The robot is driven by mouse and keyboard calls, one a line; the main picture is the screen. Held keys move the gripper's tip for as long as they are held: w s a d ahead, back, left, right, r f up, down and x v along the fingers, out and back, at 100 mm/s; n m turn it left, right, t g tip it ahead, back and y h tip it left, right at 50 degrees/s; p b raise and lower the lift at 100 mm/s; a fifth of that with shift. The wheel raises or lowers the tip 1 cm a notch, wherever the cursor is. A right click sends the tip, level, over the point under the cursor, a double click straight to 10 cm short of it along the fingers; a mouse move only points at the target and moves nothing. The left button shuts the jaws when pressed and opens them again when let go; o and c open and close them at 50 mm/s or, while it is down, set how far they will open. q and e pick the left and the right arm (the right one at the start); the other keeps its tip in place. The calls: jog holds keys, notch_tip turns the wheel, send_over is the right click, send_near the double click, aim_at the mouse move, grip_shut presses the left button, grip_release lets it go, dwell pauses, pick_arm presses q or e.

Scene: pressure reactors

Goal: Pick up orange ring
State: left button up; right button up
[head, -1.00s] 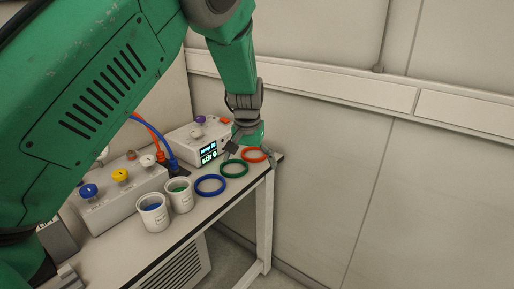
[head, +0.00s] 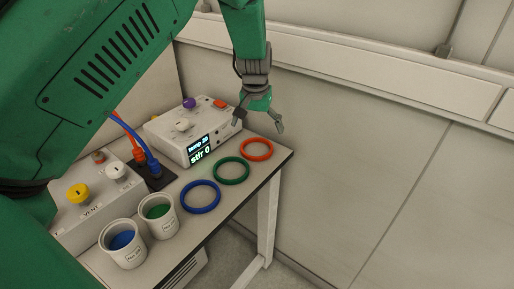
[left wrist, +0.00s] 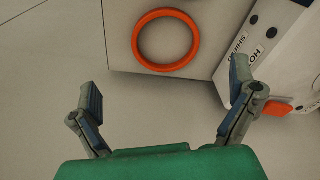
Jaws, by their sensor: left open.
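The orange ring (head: 257,149) lies flat on the table near its far right corner, beyond a green ring (head: 231,171) and a blue ring (head: 201,196). My left gripper (head: 259,128) is open and empty, with its fingers pointing down, above and behind the orange ring in the head view. In the left wrist view the orange ring (left wrist: 166,39) shows whole at the top, ahead of the spread fingertips (left wrist: 165,84) and not between them. My right gripper is not in view.
A white control box (head: 190,132) with a lit display stands close left of the orange ring. Two white cups (head: 122,243) (head: 160,214) stand nearer. The table edge (head: 272,177) is close on the right, with open floor and a wall beyond.

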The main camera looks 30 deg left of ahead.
aim_at(256, 150)
pick_arm(q)
jog(key=f, duration=0.1)
jog(key=w+f, duration=0.1)
jog(key=f, duration=0.1)
jog(key=shift+d+f, duration=0.1)
jog(key=shift+f, duration=0.05)
jog(key=shift+a+f, duration=0.95)
jog(key=shift+f, duration=0.15)
jog(key=f, duration=0.3)
jog(key=shift+w+a+f+b, duration=0.2)
jog(key=shift+w+f+b, duration=0.15)
jog(key=shift+w, duration=0.05)
jog(key=shift+w+d+f, duration=0.1)
jog(key=shift+d, duration=0.15)
jog(key=shift+d+r, duration=0.25)
jog(key=shift+d, duration=0.25)
jog(key=c, duration=0.9)
jog(key=shift+s+a+f, duration=0.2)
jog(key=shift+a, duration=0.35)
